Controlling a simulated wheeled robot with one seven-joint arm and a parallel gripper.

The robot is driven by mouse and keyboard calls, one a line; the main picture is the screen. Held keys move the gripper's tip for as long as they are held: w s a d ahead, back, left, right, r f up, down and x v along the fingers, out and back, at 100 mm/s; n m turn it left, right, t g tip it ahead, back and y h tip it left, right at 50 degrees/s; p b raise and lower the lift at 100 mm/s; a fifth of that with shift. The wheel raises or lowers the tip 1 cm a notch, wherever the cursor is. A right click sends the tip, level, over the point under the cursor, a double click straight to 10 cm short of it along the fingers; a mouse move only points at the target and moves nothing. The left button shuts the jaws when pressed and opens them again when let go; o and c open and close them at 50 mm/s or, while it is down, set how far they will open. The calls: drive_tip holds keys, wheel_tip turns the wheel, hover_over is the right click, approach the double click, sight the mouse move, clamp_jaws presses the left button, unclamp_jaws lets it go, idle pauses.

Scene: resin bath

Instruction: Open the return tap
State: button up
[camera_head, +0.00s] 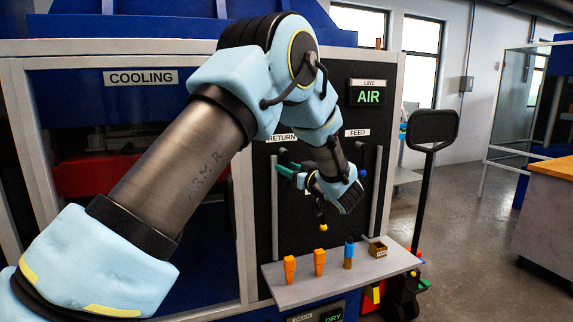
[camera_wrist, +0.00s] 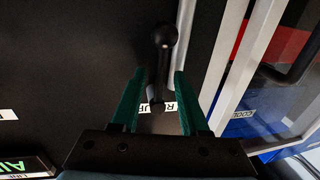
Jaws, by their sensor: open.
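The return tap shows in the wrist view as a black lever (camera_wrist: 162,62) with a round knob, standing out from the dark panel. The RETURN label (camera_head: 281,138) is above it on the panel in the head view; in the wrist view it is partly hidden behind my fingers. My gripper (camera_wrist: 160,73) is open, its two green fingers either side of the lever in the picture. I see no contact, and cannot tell how deep the lever sits between them. In the head view my gripper (camera_head: 287,166) is just below the RETURN label, and my arm hides much around it.
The FEED label (camera_head: 357,132) is to the right, under a lit AIR display (camera_head: 368,96). Vertical pipes (camera_head: 376,205) flank the panel.

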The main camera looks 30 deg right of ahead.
drive_tip(key=shift+w, duration=0.6)
clamp_jaws()
idle(1.1)
